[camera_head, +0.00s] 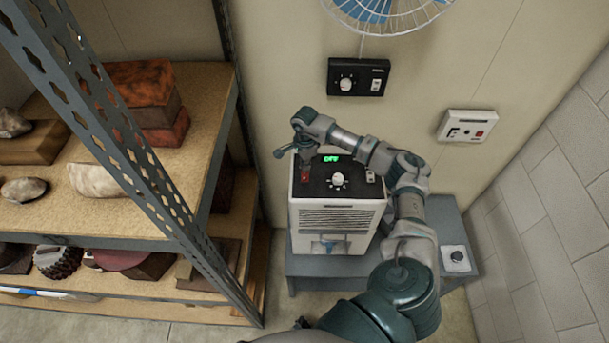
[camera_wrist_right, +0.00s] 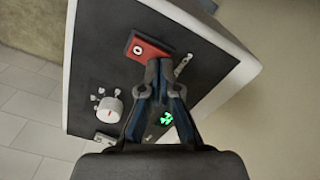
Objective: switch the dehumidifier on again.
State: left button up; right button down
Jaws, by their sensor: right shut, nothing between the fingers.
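The dehumidifier (camera_head: 336,217) is a white box with a dark top panel, standing on a low grey bench. The fingers partly cover the display (camera_wrist_right: 166,118). My left gripper is out of view.
A metal shelf (camera_head: 175,190) with stones and boxes stands at the left. A black control box (camera_head: 358,77), a white wall box (camera_head: 467,127) and a fan (camera_head: 385,12) are on the wall. A small white device (camera_head: 456,258) lies on the bench (camera_head: 325,266) at right.

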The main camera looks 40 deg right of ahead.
jog(key=shift+f+b, duration=0.45)
jog(key=shift+f, duration=0.25)
dwell(0.3)
jog(key=shift+r+p, duration=2.3)
jog(key=shift+r, duration=1.3)
jog(key=shift+f, duration=0.15)
